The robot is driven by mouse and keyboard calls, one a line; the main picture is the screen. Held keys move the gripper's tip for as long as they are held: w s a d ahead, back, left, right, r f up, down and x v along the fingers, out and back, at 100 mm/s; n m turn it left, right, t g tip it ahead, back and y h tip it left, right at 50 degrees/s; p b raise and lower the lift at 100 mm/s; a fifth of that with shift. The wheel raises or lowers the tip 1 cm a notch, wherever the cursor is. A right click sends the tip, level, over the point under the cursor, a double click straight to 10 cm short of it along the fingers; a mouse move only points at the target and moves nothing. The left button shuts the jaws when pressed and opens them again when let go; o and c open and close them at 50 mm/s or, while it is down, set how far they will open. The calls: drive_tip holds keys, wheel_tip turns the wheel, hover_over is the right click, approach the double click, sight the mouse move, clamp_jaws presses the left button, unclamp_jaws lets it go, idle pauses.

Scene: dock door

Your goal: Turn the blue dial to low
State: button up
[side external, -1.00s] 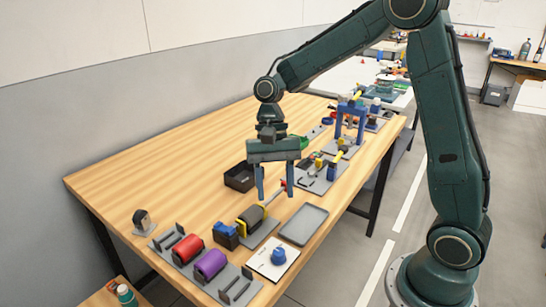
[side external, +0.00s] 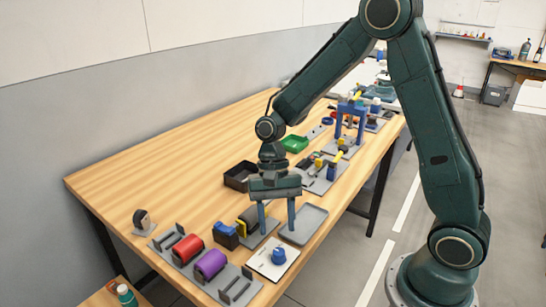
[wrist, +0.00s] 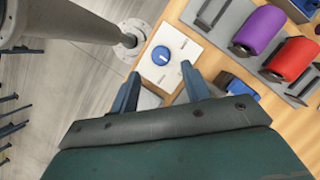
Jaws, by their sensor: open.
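The blue dial (side external: 278,256) sits on a white square plate (side external: 263,262) near the front edge of the wooden table. In the wrist view the dial (wrist: 161,55) has a pale pointer line on its top; any setting marks on the plate are too small to read. My gripper (side external: 277,229) is open and empty, fingers pointing down, above and behind the dial. In the wrist view the dial lies beyond the two fingertips (wrist: 160,75), apart from them.
A red roller (side external: 187,248) and a purple roller (side external: 210,264) lie in a grey rack left of the dial plate. A black bin (side external: 238,176) is farther back.

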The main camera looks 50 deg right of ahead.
sight(279, 251)
drive_tip(key=shift+x, duration=3.05)
drive_tip(key=c, duration=1)
